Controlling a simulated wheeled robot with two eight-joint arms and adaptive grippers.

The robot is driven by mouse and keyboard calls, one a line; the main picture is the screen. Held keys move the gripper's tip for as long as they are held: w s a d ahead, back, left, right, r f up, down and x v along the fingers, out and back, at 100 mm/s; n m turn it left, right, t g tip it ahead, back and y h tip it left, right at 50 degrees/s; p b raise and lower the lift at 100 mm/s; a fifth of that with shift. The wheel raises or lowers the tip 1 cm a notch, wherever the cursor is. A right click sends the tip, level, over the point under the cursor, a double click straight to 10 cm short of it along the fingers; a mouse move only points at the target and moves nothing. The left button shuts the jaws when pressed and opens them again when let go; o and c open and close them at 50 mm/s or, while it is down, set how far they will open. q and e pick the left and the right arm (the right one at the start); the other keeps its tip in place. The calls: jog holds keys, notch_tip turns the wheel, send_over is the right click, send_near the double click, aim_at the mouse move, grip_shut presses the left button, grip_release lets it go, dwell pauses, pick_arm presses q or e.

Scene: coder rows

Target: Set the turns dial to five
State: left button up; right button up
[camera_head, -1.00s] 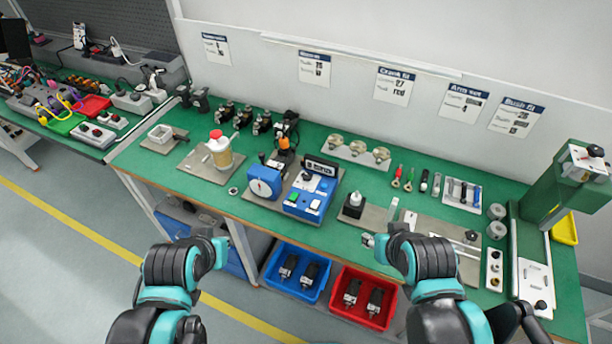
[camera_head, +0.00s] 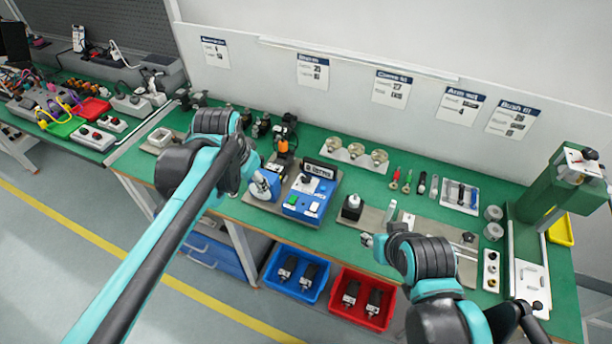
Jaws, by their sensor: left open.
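The blue control box (camera_head: 311,196) stands on the bench at the middle, with a dark display at its back, a green button and a small dark knob (camera_head: 312,184) on a light plate on top. I cannot read the dial's setting. Left of it is a blue unit (camera_head: 273,180) with a round white face, now partly covered by my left arm. My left gripper (camera_head: 261,187) is open beside that unit, left of the control box; its fingers are small and hard to make out. My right gripper (camera_head: 371,241) is over the bench's front edge, right of the box, its fingers too small to judge.
A black-and-white bottle-like part (camera_head: 352,203) stands right of the box. A blue bin (camera_head: 296,271) and a red bin (camera_head: 361,297) sit below the bench front. A green press (camera_head: 562,190) stands at the right. Round metal parts (camera_head: 356,150) lie behind.

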pick_arm(q)
jog(key=w+d+f+m+g, duration=0.2)
jog(key=w+d+f+m, duration=0.25)
jog(key=w+d, duration=0.5)
jog(key=m+g+p, duration=0.1)
jog(key=m+g, duration=0.1)
jog(key=m, duration=0.2)
send_over(306, 178)
jog(key=shift+y, duration=0.3)
notch_tip(306, 178, down, 7)
jog(key=shift+w+r, duration=0.1)
jog(key=shift+r, duration=0.05)
jog(key=shift+m, duration=0.25)
notch_tip(306, 178, down, 8)
jog(key=shift+r+b, duration=0.1)
jog(key=shift+b, duration=1)
jog(key=c, duration=1.2)
